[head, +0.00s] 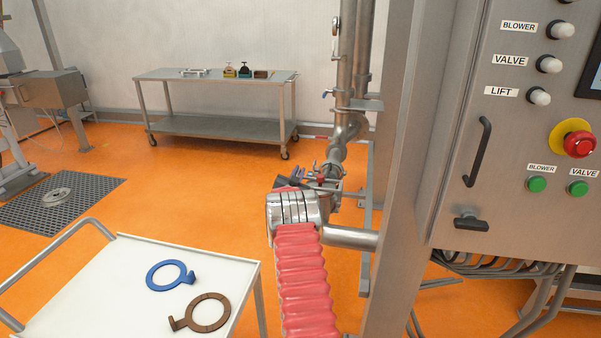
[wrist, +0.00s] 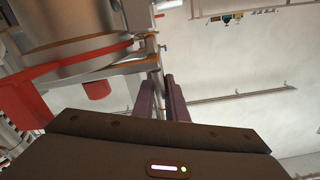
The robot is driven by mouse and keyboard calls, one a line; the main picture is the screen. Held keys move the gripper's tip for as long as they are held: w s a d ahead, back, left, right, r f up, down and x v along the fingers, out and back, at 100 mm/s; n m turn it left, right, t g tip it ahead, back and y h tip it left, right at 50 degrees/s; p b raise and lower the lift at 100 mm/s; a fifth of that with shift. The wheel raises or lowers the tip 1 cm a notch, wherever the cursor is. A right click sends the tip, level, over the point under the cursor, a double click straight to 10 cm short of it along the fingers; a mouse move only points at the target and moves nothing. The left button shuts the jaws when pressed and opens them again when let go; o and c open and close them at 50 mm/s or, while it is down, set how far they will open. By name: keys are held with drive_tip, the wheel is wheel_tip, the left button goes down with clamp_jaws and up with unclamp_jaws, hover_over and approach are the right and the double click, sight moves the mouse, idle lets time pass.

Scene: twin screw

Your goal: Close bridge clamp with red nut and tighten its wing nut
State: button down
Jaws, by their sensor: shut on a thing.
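My gripper (wrist: 162,95) shows two purple fingers in the wrist view, shut on a thin steel part of the clamp (wrist: 152,44). Most of that part is hidden by the fingers. In the head view my gripper (head: 301,174) is beside the steel clamp (head: 327,184) on the pipe joint, and small red details show there. A red cylindrical piece (wrist: 97,89) hangs left of the fingers. I cannot tell whether it is the nut.
A control cabinet (head: 455,150) with buttons stands close on the right, with a steel post (head: 390,150) beside it. A white cart (head: 105,275) with a blue ring (head: 152,277) and a brown ring (head: 207,326) is at lower left.

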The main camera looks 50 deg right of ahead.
drive_tip(key=shift+w+a+f, duration=0.3)
drive_tip(key=shift+w, duration=0.05)
drive_tip(key=c, duration=1.8)
unclamp_jaws()
drive_tip(key=shift+f, duration=0.15)
drive_tip(key=shift+c, duration=0.2)
drive_tip(key=shift+d, duration=0.1)
drive_tip(key=shift+s, duration=0.1)
drive_tip(key=shift+s, duration=0.1)
drive_tip(key=shift+s+a, duration=0.2)
drive_tip(key=shift+a, duration=0.2)
drive_tip(key=v, duration=1.2)
drive_tip(key=shift+a, duration=0.4)
drive_tip(key=shift+s, duration=0.1)
